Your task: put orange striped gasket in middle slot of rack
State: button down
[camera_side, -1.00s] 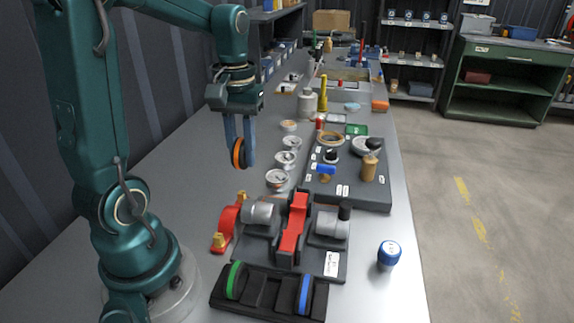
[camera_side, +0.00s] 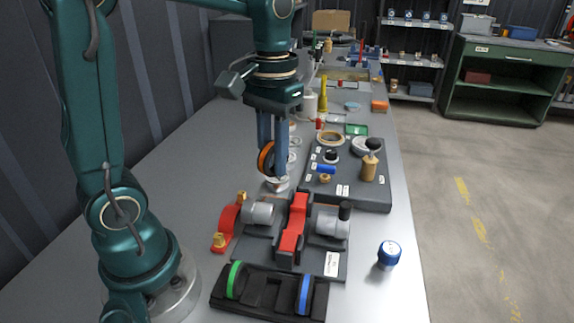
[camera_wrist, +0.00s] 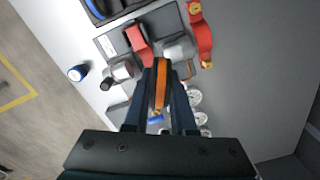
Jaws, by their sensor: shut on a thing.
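My gripper (camera_side: 270,165) is shut on the orange striped gasket (camera_side: 265,159), a dark ring with an orange band. It holds the gasket upright in the air, behind the pump; the wrist view shows the gasket (camera_wrist: 160,88) edge-on between my fingers (camera_wrist: 160,95). The black rack (camera_side: 262,306) lies at the front of the bench. A green striped ring (camera_side: 234,280) stands in its left slot and a blue striped ring (camera_side: 305,294) in its right slot. The middle slot (camera_side: 270,290) is empty. The rack's corner (camera_wrist: 118,8) also shows in the wrist view.
The grey and red pump (camera_side: 293,228) stands between my gripper and the rack. A red bracket (camera_side: 228,228) is left of it, a blue-capped jar (camera_side: 389,254) right. Gauges (camera_side: 276,183) and a dark parts board (camera_side: 350,194) lie behind.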

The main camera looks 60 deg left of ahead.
jog(key=s+f+n, duration=0.2)
jog(key=s+n, duration=0.3)
jog(key=s, duration=0.2)
jog(key=d+f, duration=0.2)
jog(key=d, duration=0.1)
jog(key=d+f, duration=0.2)
jog(key=d, duration=0.2)
jog(key=d+f, duration=0.2)
jog(key=d, duration=0.1)
jog(key=shift+s+d+f, duration=0.15)
jog(key=shift+d+f, duration=0.25)
jog(key=shift+f, duration=1.95)
jog(key=shift+f, duration=0.35)
jog(key=shift+f, duration=0.25)
